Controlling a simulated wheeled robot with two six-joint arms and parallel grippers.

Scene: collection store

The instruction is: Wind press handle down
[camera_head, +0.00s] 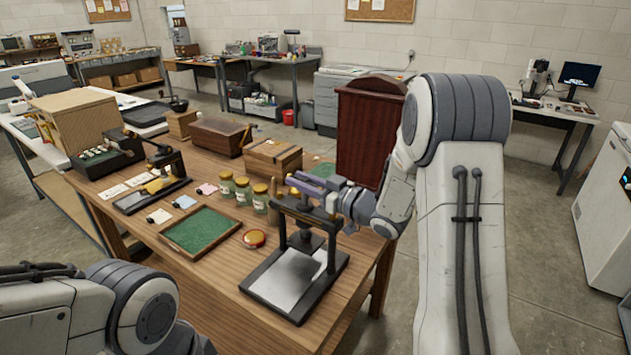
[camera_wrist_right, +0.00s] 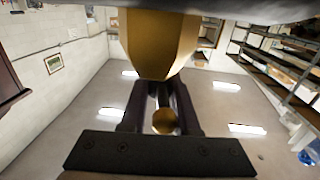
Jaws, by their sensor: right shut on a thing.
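The small press (camera_head: 329,262) stands near the front right corner of the wooden table, with a dark frame and a bright flat bed. My right gripper (camera_head: 306,184) is at the top of the press, its fingers shut on the brass-coloured press handle (camera_head: 331,204). The fingers and wrist hide much of the handle. In the right wrist view, a large brass piece (camera_wrist_right: 160,42) is close to the camera, with a brass ball (camera_wrist_right: 164,121) between the dark fingers. My left arm shows at the lower left, but its gripper is out of view.
Wooden boxes (camera_head: 273,158) stand behind. A dark red cabinet (camera_head: 368,130) rises beyond the table. Open floor lies to the right.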

